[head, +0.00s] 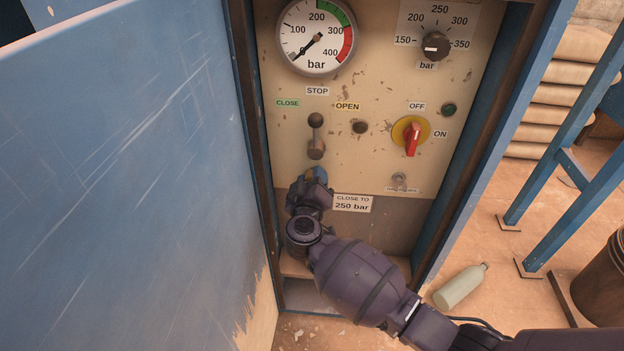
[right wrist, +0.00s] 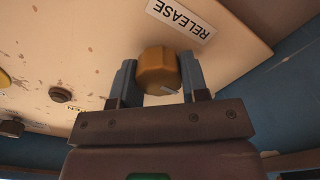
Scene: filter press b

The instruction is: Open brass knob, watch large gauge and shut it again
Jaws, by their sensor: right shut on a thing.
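The brass knob (right wrist: 158,70) shows in the right wrist view below a RELEASE label (right wrist: 180,20) that appears upside down. My right gripper (right wrist: 160,84) is shut on it, one finger on each side. In the head view my right gripper (head: 312,176) is at the lower left of the panel, under the lever, and it hides the knob. The large gauge (head: 316,37) is at the panel's upper left. Its needle points to the lower left, near the bottom of the scale. My left gripper is not in view.
A lever with a dark ball (head: 316,120) stands just above my right gripper. A red rotary switch (head: 412,137) and a black dial (head: 436,46) are to the right. A blue door (head: 120,170) stands at the left. A bottle (head: 461,286) lies on the floor.

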